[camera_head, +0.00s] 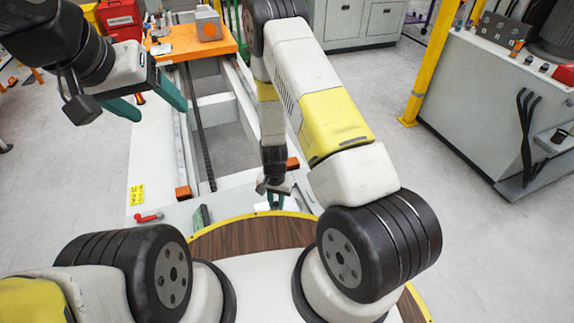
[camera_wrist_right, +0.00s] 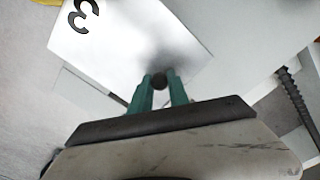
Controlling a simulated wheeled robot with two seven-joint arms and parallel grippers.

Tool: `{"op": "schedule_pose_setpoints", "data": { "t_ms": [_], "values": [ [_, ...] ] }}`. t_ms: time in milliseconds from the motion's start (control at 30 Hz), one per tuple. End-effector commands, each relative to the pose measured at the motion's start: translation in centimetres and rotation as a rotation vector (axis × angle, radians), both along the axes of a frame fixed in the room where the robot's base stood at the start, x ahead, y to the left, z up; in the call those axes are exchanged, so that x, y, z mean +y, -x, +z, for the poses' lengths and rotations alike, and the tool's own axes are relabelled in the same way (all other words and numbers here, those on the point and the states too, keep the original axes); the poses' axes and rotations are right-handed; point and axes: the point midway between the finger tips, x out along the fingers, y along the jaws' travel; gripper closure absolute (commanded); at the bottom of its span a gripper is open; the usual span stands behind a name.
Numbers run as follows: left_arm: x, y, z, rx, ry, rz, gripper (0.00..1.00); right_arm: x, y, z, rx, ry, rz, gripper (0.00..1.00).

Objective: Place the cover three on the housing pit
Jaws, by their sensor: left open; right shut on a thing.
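Cover three is a pale flat plate (camera_wrist_right: 125,40) with a black 3, in the right wrist view. A dark round knob (camera_wrist_right: 158,81) stands on it. My right gripper (camera_wrist_right: 160,88) is shut on this knob, one green finger on each side. In the head view my right gripper (camera_head: 275,203) is low in front of the wooden-topped base; the cover cannot be made out clearly there. My left gripper (camera_head: 148,98) is open and empty, high at the upper left. I cannot tell the housing pit for certain; the cover hides part of the surface under it.
A pale gantry frame with a long rail (camera_head: 200,130) lies ahead. An orange table (camera_head: 185,42) stands at its far end. A red-handled tool (camera_head: 149,217) lies left of my right gripper. A yellow post (camera_head: 432,65) and grey cabinet (camera_head: 480,110) stand right.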

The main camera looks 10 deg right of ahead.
Motion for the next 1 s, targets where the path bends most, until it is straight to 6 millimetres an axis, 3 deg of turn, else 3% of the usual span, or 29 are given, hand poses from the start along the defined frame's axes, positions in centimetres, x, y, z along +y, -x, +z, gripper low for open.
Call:
{"op": "schedule_pose_setpoints", "data": {
  "t_ms": [200,400,667,900,1000],
  "values": [
    [0.0,0.0,0.0,0.0,0.0,0.0,0.31,-2.6,-5.6,-0.6,-0.002,0.0,-0.004,1.0],
    [0.0,0.0,0.0,0.0,0.0,0.0,0.31,-4.3,-9.2,-1.0,0.0,0.0,0.0,1.0],
    [0.0,0.0,0.0,0.0,0.0,0.0,0.31,-5.1,-11.1,-1.1,-0.001,0.0,-0.001,1.0],
    [0.0,0.0,0.0,0.0,0.0,0.0,0.31,-5.2,-11.0,-4.5,0.003,0.0,0.0,1.0],
    [0.0,0.0,0.0,0.0,0.0,0.0,0.31,-5.1,-11.1,-4.7,0.0,0.0,0.0,1.0]
  ]
}}
